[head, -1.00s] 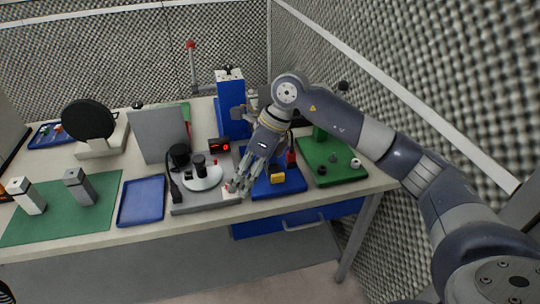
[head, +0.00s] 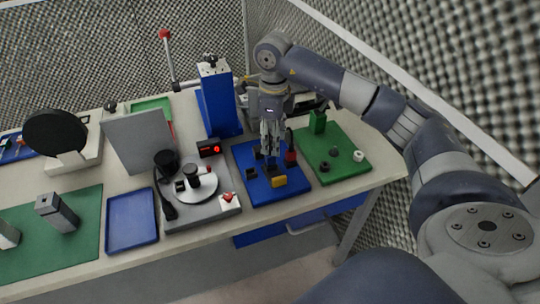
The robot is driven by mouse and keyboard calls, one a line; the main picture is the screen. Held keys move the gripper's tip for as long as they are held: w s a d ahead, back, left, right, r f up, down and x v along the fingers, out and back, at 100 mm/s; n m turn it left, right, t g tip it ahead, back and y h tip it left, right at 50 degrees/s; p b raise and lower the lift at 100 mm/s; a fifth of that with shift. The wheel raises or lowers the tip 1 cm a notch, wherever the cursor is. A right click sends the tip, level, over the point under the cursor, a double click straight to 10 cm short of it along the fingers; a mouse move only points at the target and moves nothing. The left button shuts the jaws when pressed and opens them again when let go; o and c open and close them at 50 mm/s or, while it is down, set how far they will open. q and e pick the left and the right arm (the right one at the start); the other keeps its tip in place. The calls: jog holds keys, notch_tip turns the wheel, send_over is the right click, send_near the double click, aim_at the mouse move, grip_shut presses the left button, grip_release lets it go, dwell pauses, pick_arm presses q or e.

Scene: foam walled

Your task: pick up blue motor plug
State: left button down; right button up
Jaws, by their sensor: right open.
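My right gripper (head: 270,150) points straight down over the blue board (head: 287,195) on the right half of the table. It is open, with its fingertips close above small dark parts near the middle of the board. I cannot make out a blue motor plug for sure; a small dark blue part at the fingertips may be it, partly hidden by the fingers. On the same board are a yellow block (head: 279,181) at the front, a dark block (head: 251,173) at the left and a dark red part (head: 291,157) just right of the fingers. My left gripper is not in view.
A green board (head: 340,172) with small parts lies to the right. A grey machine base (head: 205,212) with a round white plate stands to the left. A tall blue block (head: 220,105) stands behind. An empty blue tray (head: 132,219) lies further left.

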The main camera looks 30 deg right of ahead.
aim_at(270, 148)
jog(key=shift+f, duration=0.35)
jog(key=shift+a+f, duration=0.1)
jog(key=shift+f, duration=0.2)
jog(key=f, duration=0.1)
jog(key=f+p, duration=0.2)
jog(key=f, duration=0.1)
jog(key=shift+a+f, duration=0.1)
jog(key=shift+a, duration=0.25)
jog(key=shift+f, duration=0.25)
jog(key=shift+c, duration=1.1)
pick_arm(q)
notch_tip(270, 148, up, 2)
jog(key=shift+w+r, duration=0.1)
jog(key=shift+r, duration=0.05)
pick_arm(e)
jog(key=c, duration=0.7)
